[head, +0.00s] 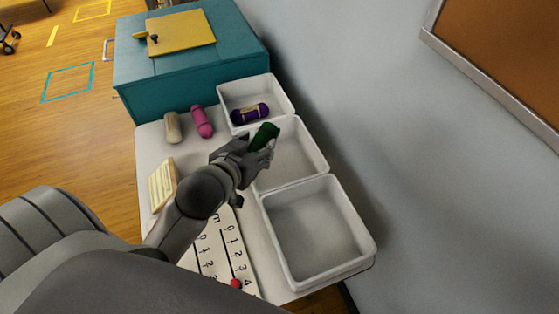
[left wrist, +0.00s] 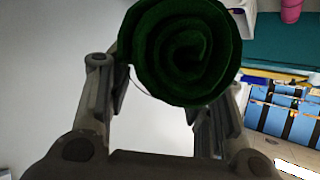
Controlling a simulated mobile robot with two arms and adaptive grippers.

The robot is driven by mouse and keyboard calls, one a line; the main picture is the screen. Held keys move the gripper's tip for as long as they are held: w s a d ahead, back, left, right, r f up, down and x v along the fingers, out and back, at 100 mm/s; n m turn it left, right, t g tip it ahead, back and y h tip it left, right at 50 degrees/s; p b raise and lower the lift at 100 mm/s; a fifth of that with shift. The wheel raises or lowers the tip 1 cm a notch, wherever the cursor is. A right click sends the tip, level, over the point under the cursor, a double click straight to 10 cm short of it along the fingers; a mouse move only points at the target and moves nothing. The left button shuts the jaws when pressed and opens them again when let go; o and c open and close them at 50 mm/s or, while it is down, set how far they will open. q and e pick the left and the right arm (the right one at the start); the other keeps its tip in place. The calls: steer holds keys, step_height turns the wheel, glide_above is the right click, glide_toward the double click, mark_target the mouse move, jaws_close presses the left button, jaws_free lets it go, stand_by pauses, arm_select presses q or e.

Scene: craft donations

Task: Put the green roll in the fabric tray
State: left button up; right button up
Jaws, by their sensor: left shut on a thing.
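The green roll (head: 264,135) is a dark green rolled piece held by my left gripper (head: 255,150). In the head view it appears over the middle white tray (head: 318,160), near that tray's back edge. The left wrist view shows the spiral end of the green roll (left wrist: 180,50) between the two fingers. The far white tray (head: 283,92) holds a purple roll (head: 249,114). The near white tray (head: 322,270) looks empty. No label tells me which tray is the fabric tray. My right gripper is not in view.
A beige roll (head: 173,128) and a pink roll (head: 202,121) lie on the white table left of the far tray. A cream block (head: 162,184) and a number sheet (head: 222,250) lie nearer. A teal cabinet (head: 190,75) stands behind; a wall rises right.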

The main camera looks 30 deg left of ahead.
mark_target(262, 138)
arm_select(q)
steer(key=shift+s+a+p, duration=0.2)
steer(key=shift+s+p, duration=0.55)
steer(key=shift+s, duration=0.55)
steer(key=x, duration=0.3)
steer(key=p+x, duration=0.1)
steer(key=x, duration=0.2)
steer(key=a+p+x, duration=0.1)
steer(key=x, duration=0.3)
steer(key=shift+w+r, duration=0.2)
steer(key=shift+r, duration=0.05)
steer(key=w+f+p, duration=0.1)
steer(key=w+f, duration=0.3)
steer(key=f, duration=0.5)
steer(key=shift+a, duration=0.4)
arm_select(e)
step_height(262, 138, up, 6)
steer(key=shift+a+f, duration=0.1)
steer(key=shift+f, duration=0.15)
arm_select(q)
steer(key=shift+w, duration=0.15)
steer(key=shift+f, duration=0.3)
steer(key=o, duration=1)
steer(key=shift+o, duration=0.2)
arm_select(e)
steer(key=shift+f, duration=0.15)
